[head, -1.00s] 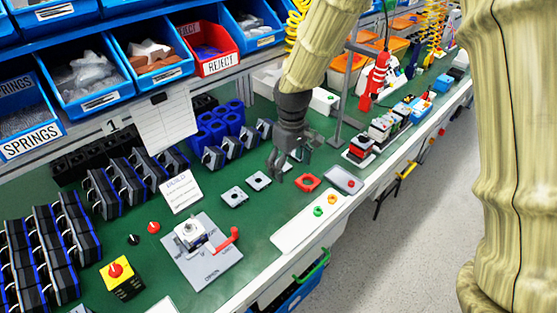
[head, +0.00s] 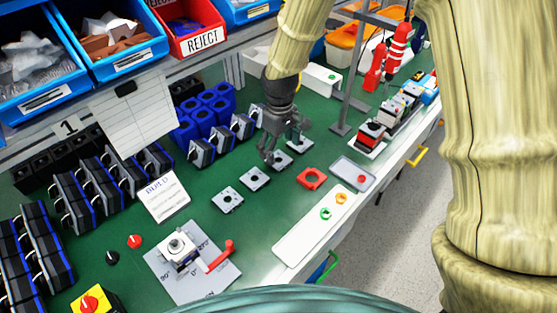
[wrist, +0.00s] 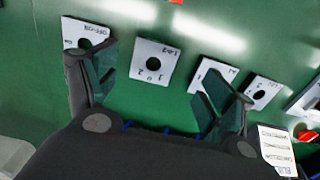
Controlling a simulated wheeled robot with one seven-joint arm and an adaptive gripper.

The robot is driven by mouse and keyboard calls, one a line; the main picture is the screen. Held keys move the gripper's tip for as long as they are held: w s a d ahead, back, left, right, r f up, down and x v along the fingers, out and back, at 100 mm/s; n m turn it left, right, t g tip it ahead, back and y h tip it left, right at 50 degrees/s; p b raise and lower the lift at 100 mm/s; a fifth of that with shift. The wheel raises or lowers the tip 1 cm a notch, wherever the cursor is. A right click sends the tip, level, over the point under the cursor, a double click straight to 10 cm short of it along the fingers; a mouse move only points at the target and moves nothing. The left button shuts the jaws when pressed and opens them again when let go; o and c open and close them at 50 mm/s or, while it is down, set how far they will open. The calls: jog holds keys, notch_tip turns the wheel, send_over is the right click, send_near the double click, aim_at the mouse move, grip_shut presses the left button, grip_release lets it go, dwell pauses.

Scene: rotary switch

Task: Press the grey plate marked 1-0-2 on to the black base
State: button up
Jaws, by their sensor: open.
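The grey plate marked 1-0-2 (wrist: 153,62) lies flat on the green bench. It has a round central hole and shows between my fingers in the wrist view. In the head view this plate (head: 277,161) is just below my gripper (head: 284,152), partly covered by it. My gripper is open and empty, its fingers (wrist: 162,58) spread either side of the plate, apparently above it. A block with a pale top and dark shaft (head: 180,247) sits in the grey fixture with a red lever (head: 218,256). I cannot tell clearly whether this is the black base.
Other grey plates lie in the same row: an OFF-ON plate (wrist: 86,33) on one side, more (head: 254,178) on the other. A red square ring (head: 311,178) and white strip (head: 310,230) lie nearer the front edge. Black blocks (head: 202,152) stand behind the row.

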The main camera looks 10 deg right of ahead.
aim_at(280, 158)
jog(key=shift+w+f, duration=0.35)
jog(key=shift+f, duration=0.25)
jog(key=shift+s+f, duration=0.1)
jog(key=shift+s, duration=0.05)
jog(key=shift+s+f, duration=0.1)
jog(key=shift+f, duration=0.2)
jog(key=f, duration=0.1)
jog(key=w+f+p, duration=0.1)
jog(key=f, duration=0.1)
jog(key=shift+d+f, duration=0.1)
jog(key=shift+s+f, duration=0.1)
jog(key=shift+f, duration=0.3)
jog(key=shift+c, duration=0.2)
jog(key=c, duration=1)
